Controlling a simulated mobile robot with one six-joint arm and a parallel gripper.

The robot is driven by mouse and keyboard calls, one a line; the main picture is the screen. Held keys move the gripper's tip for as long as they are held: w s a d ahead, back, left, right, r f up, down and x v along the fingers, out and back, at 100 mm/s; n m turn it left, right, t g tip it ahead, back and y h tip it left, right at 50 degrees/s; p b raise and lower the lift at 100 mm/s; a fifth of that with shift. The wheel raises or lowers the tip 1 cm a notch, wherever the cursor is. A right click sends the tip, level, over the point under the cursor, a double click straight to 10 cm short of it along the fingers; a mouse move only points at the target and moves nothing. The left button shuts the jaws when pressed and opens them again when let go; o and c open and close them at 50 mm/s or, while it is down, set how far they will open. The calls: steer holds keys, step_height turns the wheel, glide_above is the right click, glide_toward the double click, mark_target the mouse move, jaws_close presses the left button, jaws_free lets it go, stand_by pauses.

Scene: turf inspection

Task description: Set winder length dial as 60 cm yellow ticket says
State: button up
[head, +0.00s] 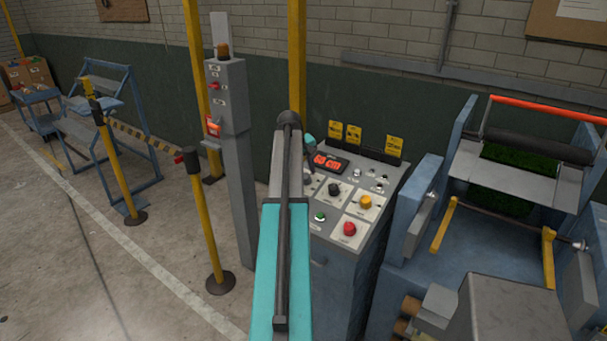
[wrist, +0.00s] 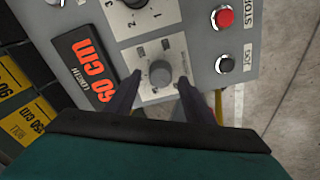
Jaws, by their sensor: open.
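In the wrist view a grey round dial (wrist: 160,73) sits on a pale plate beside the display (wrist: 83,70). The display has orange digits, which seem to read 60 cm, with a LENGTH label. My gripper (wrist: 159,86) is open, its two dark fingers on either side of the dial with gaps to it. I cannot tell how near the fingertips are to the panel.
The console (head: 385,185) also carries a black knob (head: 334,188), a yellow button (head: 365,202), a green button (head: 320,216) and a red button (head: 349,228). A blue winder (head: 440,235) stands to the right. A yellow post (head: 205,225) and grey pillar stand left.

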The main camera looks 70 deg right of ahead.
steer(key=b+v, duration=0.3)
steer(key=v, duration=1)
steer(key=shift+r, duration=0.25)
stand_by(0.6)
